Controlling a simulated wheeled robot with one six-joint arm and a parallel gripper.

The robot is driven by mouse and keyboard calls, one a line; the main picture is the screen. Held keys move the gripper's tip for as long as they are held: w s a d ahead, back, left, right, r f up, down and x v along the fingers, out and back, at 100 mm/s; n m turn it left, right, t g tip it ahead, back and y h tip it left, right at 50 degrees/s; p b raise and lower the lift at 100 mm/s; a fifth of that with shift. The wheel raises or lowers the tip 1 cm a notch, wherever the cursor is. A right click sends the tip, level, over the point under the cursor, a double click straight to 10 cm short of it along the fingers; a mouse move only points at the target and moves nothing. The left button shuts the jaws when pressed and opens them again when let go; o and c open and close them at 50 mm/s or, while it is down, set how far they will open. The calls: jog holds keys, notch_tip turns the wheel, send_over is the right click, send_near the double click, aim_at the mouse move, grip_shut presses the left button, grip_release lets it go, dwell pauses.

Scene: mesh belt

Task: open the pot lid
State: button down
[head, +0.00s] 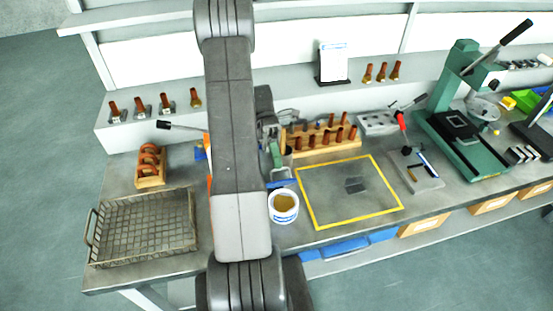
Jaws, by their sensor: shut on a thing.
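The pot (284,212) is a small white tub with blue marking, upright near the bench's front edge, just right of my arm. Its top shows open, with a brownish content inside. A flat blue piece, which looks like the lid (282,183), shows at the pot's back rim; its left part is hidden behind my arm. My gripper (276,165) is partly hidden behind my arm, above and behind the pot, and appears shut on this blue lid. I cannot tell whether the lid touches the rim.
A yellow-framed area (335,205) lies right of the pot, mostly clear. A wooden rack (325,146) of copper pieces stands behind it. A wire basket (145,228) sits at the left, and a green press (462,130) at the right.

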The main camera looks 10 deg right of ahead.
jog(key=c, duration=1.6)
grip_release()
jog(key=shift+o, duration=0.2)
jog(key=shift+s, duration=0.1)
